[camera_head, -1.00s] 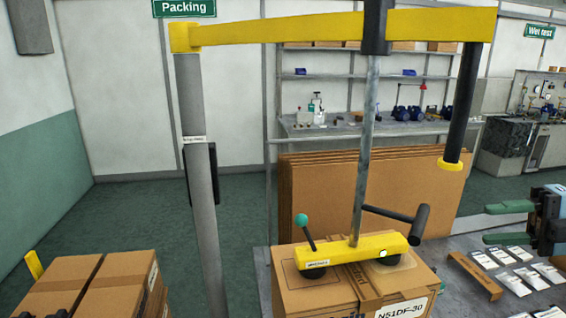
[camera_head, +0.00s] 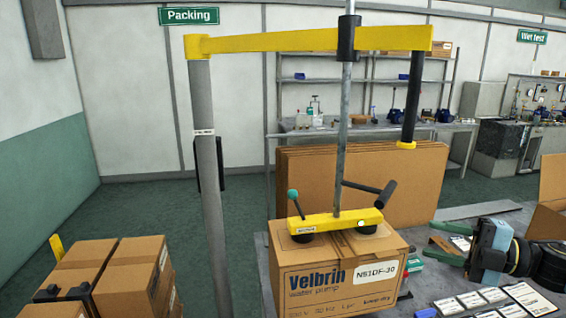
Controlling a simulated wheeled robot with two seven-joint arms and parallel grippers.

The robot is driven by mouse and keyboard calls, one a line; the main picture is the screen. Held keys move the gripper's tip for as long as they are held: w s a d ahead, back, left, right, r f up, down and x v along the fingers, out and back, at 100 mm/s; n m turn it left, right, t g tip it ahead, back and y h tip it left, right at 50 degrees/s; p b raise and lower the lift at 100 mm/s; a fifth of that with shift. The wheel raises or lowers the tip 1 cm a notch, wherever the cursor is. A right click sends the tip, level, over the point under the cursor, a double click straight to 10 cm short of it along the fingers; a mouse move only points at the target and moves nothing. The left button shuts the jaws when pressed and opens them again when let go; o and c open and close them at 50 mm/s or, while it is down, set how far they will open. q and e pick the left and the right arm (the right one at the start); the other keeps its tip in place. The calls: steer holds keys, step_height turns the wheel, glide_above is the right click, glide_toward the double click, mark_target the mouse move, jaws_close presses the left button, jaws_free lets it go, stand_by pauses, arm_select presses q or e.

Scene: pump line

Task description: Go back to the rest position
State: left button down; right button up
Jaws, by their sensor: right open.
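My right gripper (camera_head: 434,240) is at the right, above the grey worktable. Its two green fingers point left and stand apart, with nothing between them. It is to the right of the Velbrin carton (camera_head: 325,285) and apart from it. My left gripper cannot be made out. The closed carton, marked N51DF-30, stands on the table. A yellow lifting bar (camera_head: 335,222) with a teal-knobbed lever (camera_head: 293,195) rests on the carton's top. It hangs by a metal rod from a yellow crane arm (camera_head: 290,43).
The crane's grey post (camera_head: 212,200) stands left of the carton. Stacked cartons (camera_head: 130,275) are at bottom left, with small dark parts I cannot identify. Flat cardboard (camera_head: 420,190) stands behind. White cards (camera_head: 470,299) lie on the table. An open carton (camera_head: 549,222) is at far right.

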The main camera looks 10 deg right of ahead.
steer(key=s+a+f+m+t+h, duration=0.1)
steer(key=a+f+m+t+h, duration=0.2)
steer(key=a+f+m+h, duration=0.4)
steer(key=s+a+f+m+t+h, duration=0.1)
steer(key=a+f+m+t+h, duration=0.15)
steer(key=f+m+h, duration=0.5)
steer(key=s+a+f+m+g, duration=0.2)
steer(key=s+f+m+g, duration=0.4)
steer(key=s, duration=0.6)
steer(key=s+a+f+m+g, duration=0.2)
steer(key=s+f+m+g, duration=0.4)
steer(key=s, duration=0.6)
steer(key=s+f+n+b, duration=0.1)
steer(key=s+f+b, duration=0.2)
steer(key=f, duration=2.6)
arm_select(q)
steer(key=s+f, duration=0.1)
steer(key=s+f+b, duration=0.1)
steer(key=f, duration=0.2)
steer(key=shift+s+f, duration=0.3)
steer(key=shift+s, duration=0.1)
arm_select(e)
steer(key=s+d+f+g+h, duration=0.1)
steer(key=s+d+f+g, duration=0.1)
steer(key=s+f, duration=1.3)
steer(key=shift+s+d, duration=0.3)
steer(key=shift+d, duration=0.4)
